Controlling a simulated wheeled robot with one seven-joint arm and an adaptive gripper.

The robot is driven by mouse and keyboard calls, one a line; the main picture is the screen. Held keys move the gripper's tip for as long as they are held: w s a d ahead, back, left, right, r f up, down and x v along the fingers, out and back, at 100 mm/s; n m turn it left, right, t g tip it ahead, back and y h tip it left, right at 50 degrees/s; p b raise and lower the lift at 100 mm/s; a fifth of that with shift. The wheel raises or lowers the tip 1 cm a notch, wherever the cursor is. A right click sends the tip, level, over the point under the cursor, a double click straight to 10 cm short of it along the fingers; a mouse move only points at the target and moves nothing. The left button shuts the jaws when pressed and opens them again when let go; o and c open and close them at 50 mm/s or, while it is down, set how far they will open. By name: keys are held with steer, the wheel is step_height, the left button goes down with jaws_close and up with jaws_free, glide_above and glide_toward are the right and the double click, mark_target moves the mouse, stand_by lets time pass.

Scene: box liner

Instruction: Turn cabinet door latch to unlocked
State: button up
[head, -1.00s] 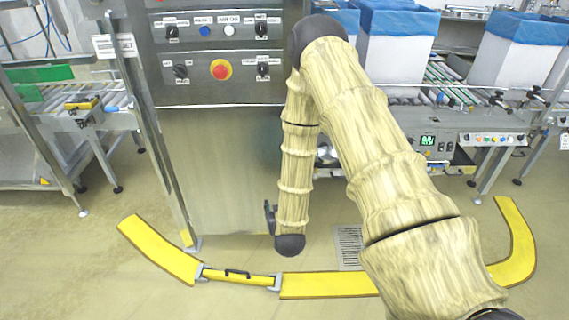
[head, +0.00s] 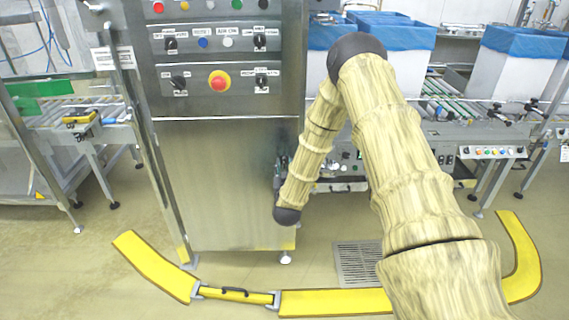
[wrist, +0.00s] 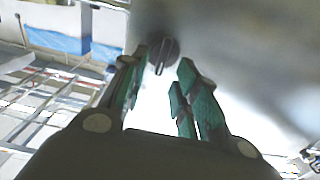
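The cabinet (head: 225,180) is a tall metal box with a control panel on its front. In the wrist view a round dark latch (wrist: 165,55) with a raised bar sits on a smooth grey cabinet face. My gripper (wrist: 165,72) is open, its two green-padded fingers apart. The latch lies just past the fingertips, between them and nearer the left one. I cannot tell whether any finger touches it. In the head view my gripper is mostly hidden at the cabinet's right edge, and the latch is not visible.
A red emergency button (head: 219,80) and several knobs are on the panel. A yellow floor guard (head: 335,301) curves around the cabinet's front. A conveyor (head: 455,135) with blue-lined boxes (head: 385,50) stands at right. Another conveyor (head: 75,125) is at left.

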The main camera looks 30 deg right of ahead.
mark_target(284, 162)
steer(key=shift+x, duration=1.35)
jaws_close()
